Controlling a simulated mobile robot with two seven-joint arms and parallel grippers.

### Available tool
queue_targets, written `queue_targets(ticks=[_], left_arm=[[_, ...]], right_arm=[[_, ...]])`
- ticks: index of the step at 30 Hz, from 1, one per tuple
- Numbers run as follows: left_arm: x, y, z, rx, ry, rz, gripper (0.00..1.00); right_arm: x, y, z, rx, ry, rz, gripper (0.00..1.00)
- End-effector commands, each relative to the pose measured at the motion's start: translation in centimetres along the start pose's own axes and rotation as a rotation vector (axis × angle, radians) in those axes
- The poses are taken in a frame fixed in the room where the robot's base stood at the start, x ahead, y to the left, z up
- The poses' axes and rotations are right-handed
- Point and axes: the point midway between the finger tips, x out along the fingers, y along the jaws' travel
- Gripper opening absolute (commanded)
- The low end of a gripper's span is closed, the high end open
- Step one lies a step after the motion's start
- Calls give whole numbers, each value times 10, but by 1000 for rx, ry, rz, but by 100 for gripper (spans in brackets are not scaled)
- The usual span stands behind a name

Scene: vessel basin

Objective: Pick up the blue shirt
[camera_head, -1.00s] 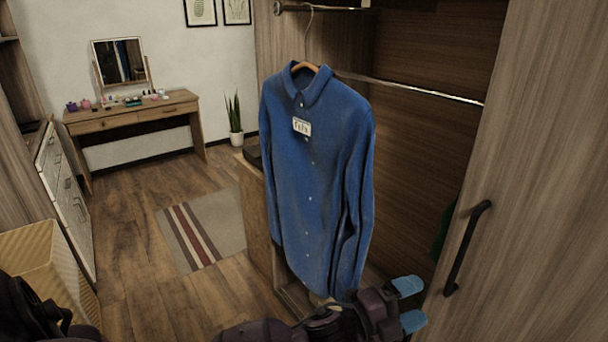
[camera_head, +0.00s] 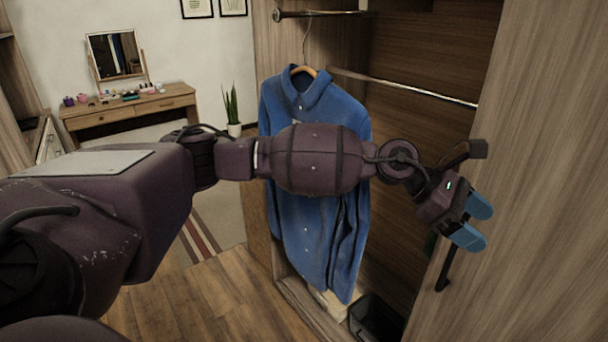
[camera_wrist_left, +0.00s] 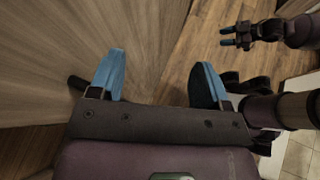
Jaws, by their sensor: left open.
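The blue shirt (camera_head: 318,245) hangs upright on a wooden hanger (camera_head: 304,71) from the upper rail in the open wardrobe. My left arm crosses in front of the shirt's middle and hides part of it. My left gripper (camera_head: 479,221) is open and empty, to the right of the shirt and apart from it, in front of the wardrobe door. In the left wrist view its two blue fingers (camera_wrist_left: 157,82) stand wide apart with no cloth between them.
The wardrobe door (camera_head: 540,200) with a dark handle (camera_head: 446,272) stands close by the left gripper. A metal rail (camera_head: 400,86) crosses the wardrobe. A dark bin (camera_head: 376,318) sits low inside. A dressing table (camera_head: 130,107) and a plant (camera_head: 232,110) stand at the back.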

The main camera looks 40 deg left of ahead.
Motion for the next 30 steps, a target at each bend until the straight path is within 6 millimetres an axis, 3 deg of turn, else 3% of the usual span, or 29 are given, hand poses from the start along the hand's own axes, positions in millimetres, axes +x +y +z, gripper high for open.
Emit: queue_targets(ticks=[5, 8, 11, 15, 21, 25, 30], left_arm=[[-46, 35, -7, 236, 283, -18, 71], [-84, 58, -12, 348, 466, -33, 71], [-132, 81, -13, 434, 661, -48, 71], [-211, 108, -5, 505, 931, -66, 71], [-317, 124, 18, 507, 1241, -86, 71], [-362, 124, 30, 480, 1356, -98, 71], [-382, 124, 31, 460, 1410, -108, 71]], right_arm=[[-1, 0, -2, 1, 1, 0, 43], [-1, 0, -2, 1, 2, 0, 43], [-1, 0, -3, 1, 4, 0, 43], [0, 0, -5, 1, 7, 0, 43], [1, 0, -8, 0, 13, -1, 43], [1, 0, -9, 0, 15, -1, 43], [1, 0, -9, 0, 15, -1, 43]])
